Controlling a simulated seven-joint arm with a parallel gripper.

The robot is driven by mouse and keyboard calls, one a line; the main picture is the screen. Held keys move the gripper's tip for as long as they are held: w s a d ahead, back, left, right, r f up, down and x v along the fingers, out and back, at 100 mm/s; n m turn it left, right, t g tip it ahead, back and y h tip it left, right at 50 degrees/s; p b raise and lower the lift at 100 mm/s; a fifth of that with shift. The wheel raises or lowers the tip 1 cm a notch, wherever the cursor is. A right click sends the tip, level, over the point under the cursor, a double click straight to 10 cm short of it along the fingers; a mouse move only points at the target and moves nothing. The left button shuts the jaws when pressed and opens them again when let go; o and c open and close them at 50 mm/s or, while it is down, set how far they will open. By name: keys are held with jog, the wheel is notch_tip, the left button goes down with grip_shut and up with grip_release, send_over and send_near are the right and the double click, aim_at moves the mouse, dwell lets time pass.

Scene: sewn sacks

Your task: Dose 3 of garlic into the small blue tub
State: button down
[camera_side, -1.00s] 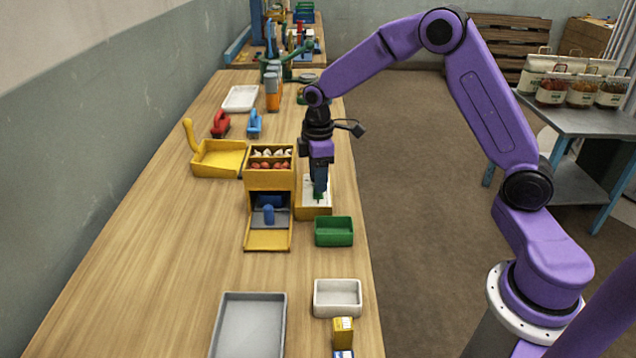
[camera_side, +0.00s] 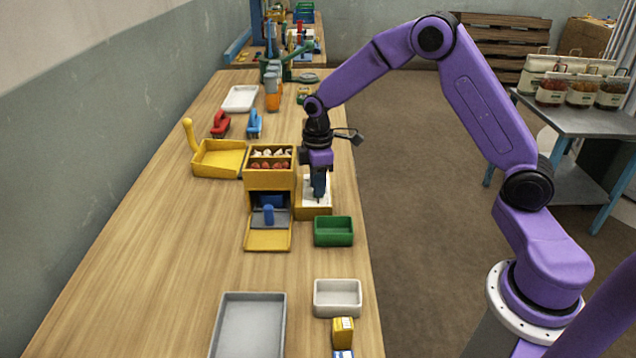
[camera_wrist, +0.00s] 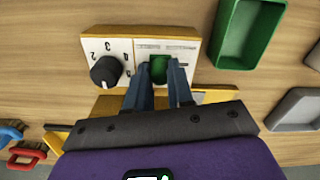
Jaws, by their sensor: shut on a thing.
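The yellow dispenser box (camera_side: 270,180) holds white bulbs, likely garlic (camera_side: 272,153), and red produce (camera_side: 268,166) in separate compartments on top. Beside it is a control box with a white panel (camera_side: 311,208). In the side view my gripper (camera_side: 319,196) is low over the panel and hides the button.
A green tub (camera_side: 333,231) stands close in front of the panel, with a white tub (camera_side: 338,298) nearer the camera. A grey tray (camera_side: 248,325) lies at the front. A yellow scoop tray (camera_side: 218,158) is left of the dispenser. The left table area is clear.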

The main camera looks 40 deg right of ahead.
jog(key=shift+w+d, duration=0.65)
jog(key=c, duration=1)
grip_release()
